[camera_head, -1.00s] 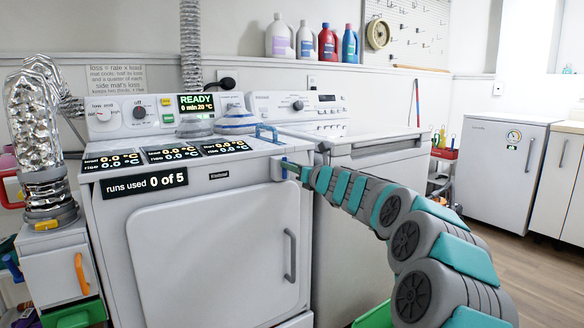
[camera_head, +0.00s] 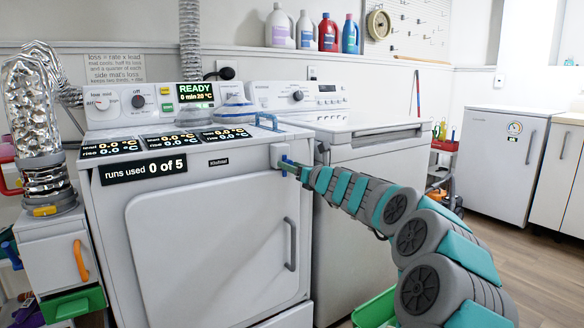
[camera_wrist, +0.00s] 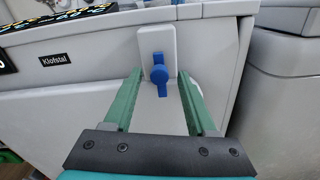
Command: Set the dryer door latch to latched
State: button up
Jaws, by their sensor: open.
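The dryer (camera_head: 215,235) is white with its door shut. Its latch is a blue turn-piece (camera_wrist: 159,72) on a pale grey plate (camera_wrist: 157,40) at the upper right of the dryer front. In the head view my gripper (camera_head: 288,165) is at the latch plate (camera_head: 278,155) and largely covers the blue piece.
A second white machine (camera_head: 365,200) stands right of the dryer, close to my arm. A vertical grey door handle (camera_head: 290,244) is below the latch. A blue handle-like part (camera_head: 266,121) sits on the dryer's top edge. Open floor lies at right.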

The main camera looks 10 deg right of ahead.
jog(key=shift+s, duration=0.1)
jog(key=v, duration=0.7)
jog(key=shift+s, duration=0.3)
jog(key=shift+d, duration=0.1)
jog(key=s+a+n+g+y, duration=0.55)
jog(key=s+a+n, duration=0.9)
jog(key=a, duration=0.35)
jog(key=s+a+f+n+g+h, duration=0.1)
jog(key=s+a+f+n+g, duration=0.15)
jog(key=s+f+n, duration=0.35)
jog(key=s+a+f+n+g+h, duration=0.2)
jog(key=s+f+g, duration=0.1)
jog(key=s, duration=0.5)
jog(key=s+d+f+n+g+h, duration=0.2)
jog(key=s+d+f, duration=0.3)
jog(key=s, duration=0.4)
jog(key=s+d+f+n+g+h, duration=0.2)
jog(key=s+d+f+n+h, duration=0.2)
jog(key=s, duration=0.6)
jog(key=s+d+f+n+g+h, duration=0.3)
jog(key=s+d+f+n+h, duration=0.1)
jog(key=s+d+f, duration=0.4)
jog(key=shift+s+d+f+n, duration=0.25)
jog(key=shift+s+d+n, duration=0.2)
jog(key=shift+s+d, duration=0.4)
